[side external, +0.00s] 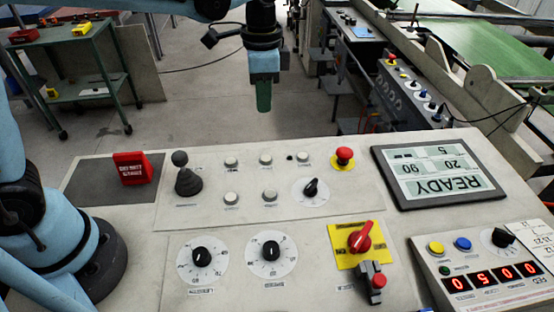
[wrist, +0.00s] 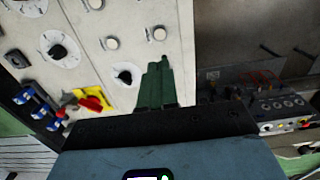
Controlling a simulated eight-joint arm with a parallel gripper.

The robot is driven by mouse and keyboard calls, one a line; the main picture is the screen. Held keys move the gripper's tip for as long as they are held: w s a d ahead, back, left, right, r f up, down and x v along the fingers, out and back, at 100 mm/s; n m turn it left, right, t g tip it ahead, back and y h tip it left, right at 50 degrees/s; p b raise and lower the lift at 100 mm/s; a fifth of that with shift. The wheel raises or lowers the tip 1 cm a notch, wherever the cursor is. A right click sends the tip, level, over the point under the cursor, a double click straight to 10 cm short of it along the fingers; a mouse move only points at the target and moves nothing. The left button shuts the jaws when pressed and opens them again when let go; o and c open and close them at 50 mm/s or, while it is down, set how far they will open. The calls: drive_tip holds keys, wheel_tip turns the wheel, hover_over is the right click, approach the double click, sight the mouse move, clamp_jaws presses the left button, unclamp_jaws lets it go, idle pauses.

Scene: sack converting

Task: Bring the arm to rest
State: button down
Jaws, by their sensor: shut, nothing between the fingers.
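My gripper (side external: 263,97) points down with its green fingers together and nothing between them. In the side external view it hangs in the air beyond the far edge of the grey control panel (side external: 140,228). In the wrist view the shut fingers (wrist: 157,82) show in front of the panel's edge, close to a black rotary knob in the picture. The fingertips appear apart from the panel.
The panel carries a joystick (side external: 185,178), a red mushroom button (side external: 344,155), a red rotary switch (side external: 360,238), several knobs and a READY display (side external: 440,174). A counter box (side external: 490,270) stands at front right. A green trolley (side external: 75,75) stands back left. Open floor lies behind the panel.

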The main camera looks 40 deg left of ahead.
drive_tip(key=s+a+n+t, duration=0.7)
drive_tip(key=s+a+n, duration=0.1)
drive_tip(key=s, duration=0.3)
drive_tip(key=shift+s+n, duration=0.4)
drive_tip(key=shift+n, duration=0.1)
drive_tip(key=shift+f, duration=0.1)
idle(2.3)
